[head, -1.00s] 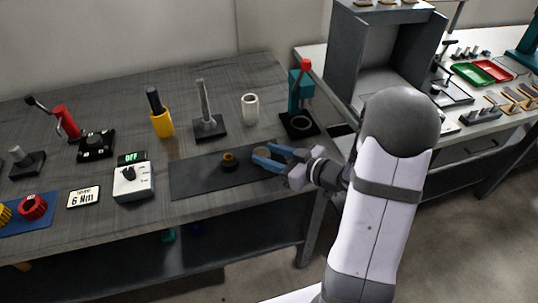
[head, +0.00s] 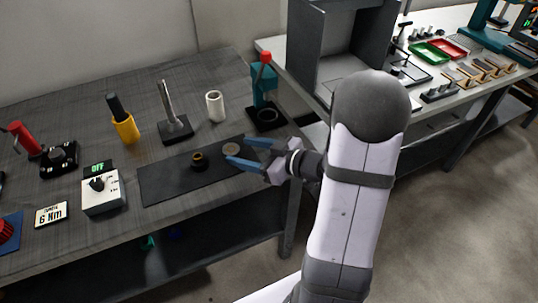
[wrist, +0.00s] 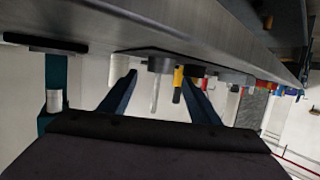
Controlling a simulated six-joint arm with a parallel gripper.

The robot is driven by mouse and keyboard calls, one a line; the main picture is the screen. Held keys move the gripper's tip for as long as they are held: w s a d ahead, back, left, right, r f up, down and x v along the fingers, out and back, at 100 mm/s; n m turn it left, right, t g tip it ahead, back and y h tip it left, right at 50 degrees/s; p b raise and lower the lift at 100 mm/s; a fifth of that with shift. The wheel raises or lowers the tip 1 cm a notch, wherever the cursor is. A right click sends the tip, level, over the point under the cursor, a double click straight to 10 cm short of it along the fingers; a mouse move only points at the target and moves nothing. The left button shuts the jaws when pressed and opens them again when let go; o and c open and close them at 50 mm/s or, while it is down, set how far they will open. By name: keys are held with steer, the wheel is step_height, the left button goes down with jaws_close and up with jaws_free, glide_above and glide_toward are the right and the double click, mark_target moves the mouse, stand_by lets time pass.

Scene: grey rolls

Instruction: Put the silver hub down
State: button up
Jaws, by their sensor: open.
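The silver hub (head: 231,148) shows in the head view as a small round grey disc at the right end of the dark mat (head: 165,183). My gripper (head: 238,150) has its two blue fingers spread, with their tips close to the hub. I cannot tell whether either finger touches it. In the wrist view my gripper (wrist: 159,78) is open, with nothing held between the fingers. I cannot make out the hub there.
A dark piece with a brass ring (head: 198,160) sits on the mat, left of the hub. Behind are a white cylinder (head: 215,106), a grey post on a base (head: 170,110) and a teal press with a red knob (head: 264,85). A control box (head: 102,195) stands left of the mat.

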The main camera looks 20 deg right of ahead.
steer(key=v, duration=0.9)
steer(key=shift+s+d+r+p, duration=0.15)
steer(key=shift+s+p, duration=0.05)
steer(key=shift+p, duration=0.1)
steer(key=shift+w, duration=0.1)
